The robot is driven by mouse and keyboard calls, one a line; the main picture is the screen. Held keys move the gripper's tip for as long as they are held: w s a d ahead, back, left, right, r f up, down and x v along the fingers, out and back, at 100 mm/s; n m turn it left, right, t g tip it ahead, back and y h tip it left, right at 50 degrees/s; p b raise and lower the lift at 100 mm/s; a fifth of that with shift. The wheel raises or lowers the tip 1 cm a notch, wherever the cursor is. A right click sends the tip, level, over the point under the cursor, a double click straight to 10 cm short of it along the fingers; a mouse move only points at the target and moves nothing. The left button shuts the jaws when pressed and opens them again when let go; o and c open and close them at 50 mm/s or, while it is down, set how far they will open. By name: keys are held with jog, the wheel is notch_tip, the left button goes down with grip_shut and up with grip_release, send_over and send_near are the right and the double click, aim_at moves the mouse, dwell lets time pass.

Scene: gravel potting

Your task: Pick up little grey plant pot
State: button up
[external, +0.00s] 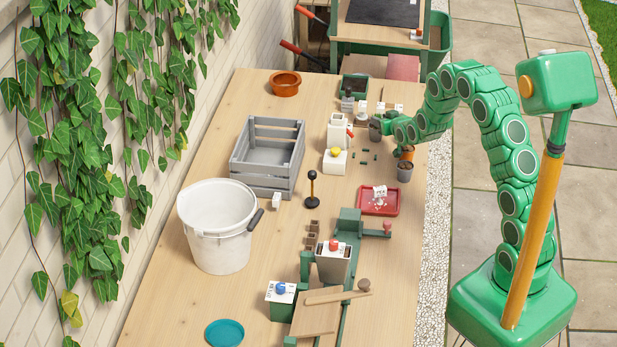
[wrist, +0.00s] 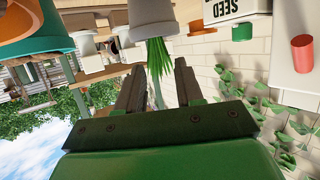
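A little grey plant pot (wrist: 152,20) with green grassy leaves (wrist: 159,62) is at the top of the wrist view, which is turned upside down. My gripper (wrist: 158,70) is open, with its two dark fingers apart and the leaves between them in the picture. The pot's body lies beyond the fingertips, and I see no finger closed on it. In the external view my gripper (external: 385,124) is low over the table's far right part, by a small dark grey pot (external: 375,131). Its fingers are too small to tell there. Another grey pot (external: 404,172) stands nearer the right edge.
An orange pot (external: 406,153) is under my arm, next to the nearer grey pot. A white jug (external: 337,130) and a white block with a yellow knob (external: 335,162) stand to the left. A red tray (external: 379,201) lies nearer. A grey crate (external: 266,178) and white bucket (external: 217,240) occupy the left.

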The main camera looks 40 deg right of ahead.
jog(key=shift+x, duration=2.8)
grip_shut()
